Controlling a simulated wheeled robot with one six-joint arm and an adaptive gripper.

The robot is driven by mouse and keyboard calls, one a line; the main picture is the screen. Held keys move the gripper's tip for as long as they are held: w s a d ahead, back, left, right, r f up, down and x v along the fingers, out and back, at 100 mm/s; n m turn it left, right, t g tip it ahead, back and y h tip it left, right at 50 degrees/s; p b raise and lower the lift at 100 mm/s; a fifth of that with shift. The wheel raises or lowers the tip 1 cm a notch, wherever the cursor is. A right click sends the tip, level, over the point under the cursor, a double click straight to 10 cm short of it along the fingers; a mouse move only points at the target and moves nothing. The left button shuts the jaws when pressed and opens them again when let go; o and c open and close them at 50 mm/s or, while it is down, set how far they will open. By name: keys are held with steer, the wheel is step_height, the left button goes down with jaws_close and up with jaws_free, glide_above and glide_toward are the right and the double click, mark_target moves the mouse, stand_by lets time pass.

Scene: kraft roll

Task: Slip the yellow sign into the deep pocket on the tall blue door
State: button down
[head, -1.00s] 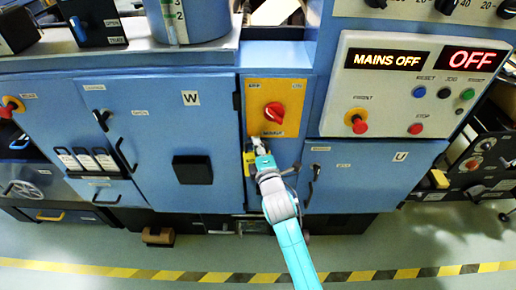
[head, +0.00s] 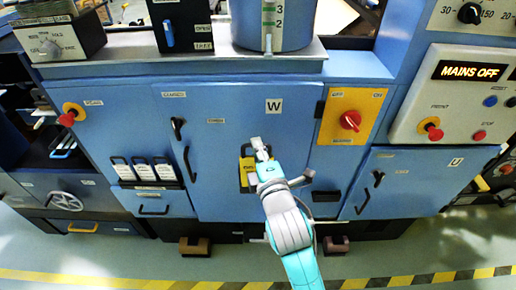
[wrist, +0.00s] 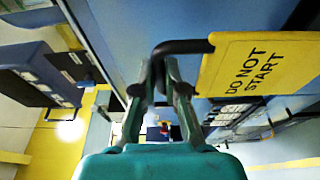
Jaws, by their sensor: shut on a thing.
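The yellow sign (wrist: 255,64), lettered "DO NOT START", hangs from a black hooked bar in the wrist view. My gripper (wrist: 165,68) is shut on that bar, with the sign to the right of the fingers. In the head view, the sign (head: 247,172) is upright in front of the tall blue door (head: 222,140) marked W, and my gripper (head: 261,150) is at its upper right. The door's black pocket is mostly or wholly hidden behind the sign and my arm. I cannot tell whether the sign touches the door or pocket.
An orange panel with a red rotary switch (head: 350,120) is right of the door. The door's black handle (head: 188,163) is on its left side. A control box (head: 455,100) reads "MAINS OFF". A striped floor line (head: 120,282) runs in front.

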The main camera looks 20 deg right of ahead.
mark_target(255, 120)
steer(key=shift+w+d+f, duration=0.15)
steer(key=shift+w+d, duration=0.35)
steer(key=shift+w, duration=1)
steer(key=shift+w+d+f, duration=0.2)
steer(key=shift+w+d, duration=0.35)
steer(key=shift+w, duration=0.95)
steer(key=shift+w+d+f, duration=0.15)
steer(key=shift+w+d, duration=0.35)
steer(key=shift+w, duration=1)
steer(key=shift+w+f, duration=0.15)
steer(key=shift+f, duration=0.1)
step_height(255, 120, down, 12)
steer(key=shift+f, duration=0.6)
steer(key=c, duration=1.2)
jaws_free()
steer(key=shift+o, duration=0.2)
steer(key=s, duration=1.2)
steer(key=shift+a, duration=0.35)
steer(key=shift+s+f, duration=0.1)
steer(key=shift+f, duration=0.05)
